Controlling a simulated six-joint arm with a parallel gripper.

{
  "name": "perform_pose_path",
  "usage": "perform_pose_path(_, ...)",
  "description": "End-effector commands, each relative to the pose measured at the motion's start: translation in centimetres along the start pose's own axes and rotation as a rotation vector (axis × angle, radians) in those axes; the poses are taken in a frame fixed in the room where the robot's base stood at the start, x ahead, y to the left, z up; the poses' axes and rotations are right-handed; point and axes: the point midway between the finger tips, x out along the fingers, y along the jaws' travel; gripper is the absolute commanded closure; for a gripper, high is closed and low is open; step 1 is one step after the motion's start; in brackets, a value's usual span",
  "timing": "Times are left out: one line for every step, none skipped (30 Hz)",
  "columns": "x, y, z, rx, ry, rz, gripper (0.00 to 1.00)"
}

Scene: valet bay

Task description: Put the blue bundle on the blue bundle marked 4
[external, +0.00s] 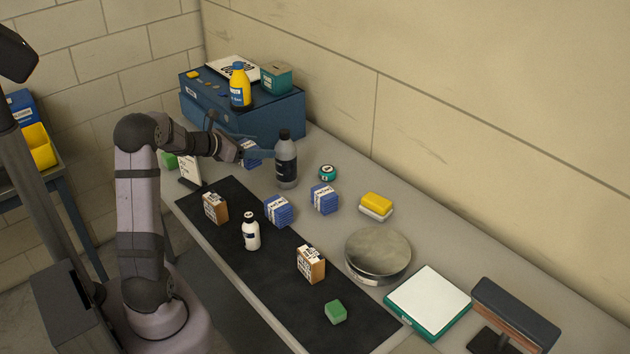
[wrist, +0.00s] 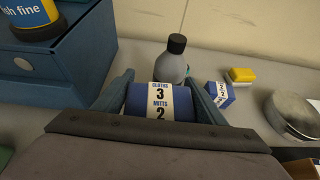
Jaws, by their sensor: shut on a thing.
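My gripper (external: 257,153) is shut on a blue bundle (external: 248,162). In the wrist view the held bundle (wrist: 160,100) sits between the two fingers, with a white label reading "CLOTHS 3 MITTS 2". Two other blue bundles with white labels are in the external view: one on the black mat's edge (external: 278,211) and one on the grey counter (external: 324,199). One blue bundle (wrist: 219,95) shows right of my gripper in the wrist view. Their numbers are too small to read, so I cannot tell which is marked 4.
A grey bottle with black cap (external: 286,162) stands close beyond my gripper. A blue chest (external: 270,121) stands behind. A yellow sponge (external: 376,201), round tin (external: 377,253), white bottle (external: 250,231) and two brown boxes (external: 215,208) stand around the bundles.

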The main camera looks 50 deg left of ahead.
Motion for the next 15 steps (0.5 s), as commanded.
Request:
perform_pose_path(0.1, -1.9, 1.0, 0.009, -0.004, -0.01, 0.61)
perform_pose_path(0.1, -2.9, 1.4, 0.01, -0.004, -0.012, 0.61)
perform_pose_path(0.1, -4.3, 1.9, 0.013, -0.004, -0.018, 0.61)
perform_pose_path(0.0, -5.3, 2.1, 0.014, -0.004, -0.02, 0.61)
perform_pose_path(0.0, -6.2, 2.5, 0.016, -0.004, -0.023, 0.61)
perform_pose_path(-0.1, -7.5, 2.8, 0.017, -0.004, -0.027, 0.61)
perform_pose_path(-0.2, -8.4, 3.0, 0.018, -0.004, -0.029, 0.61)
perform_pose_path(-0.3, -9.3, 3.1, 0.018, -0.003, -0.033, 0.61)
perform_pose_path(-0.5, -10.3, 3.3, 0.019, -0.003, -0.036, 0.61)
perform_pose_path(-0.6, -11.0, 3.5, 0.019, -0.002, -0.037, 0.61)
perform_pose_path(-0.7, -11.7, 3.5, 0.02, -0.001, -0.04, 0.61)
perform_pose_path(-0.9, -12.4, 3.6, 0.02, -0.001, -0.042, 0.61)
perform_pose_path(-0.9, -12.9, 3.6, 0.019, 0.0, -0.044, 0.61)
perform_pose_path(-1.1, -13.3, 3.7, 0.02, 0.0, -0.045, 0.61)
perform_pose_path(-1.1, -13.7, 3.7, 0.02, 0.001, -0.046, 0.61)
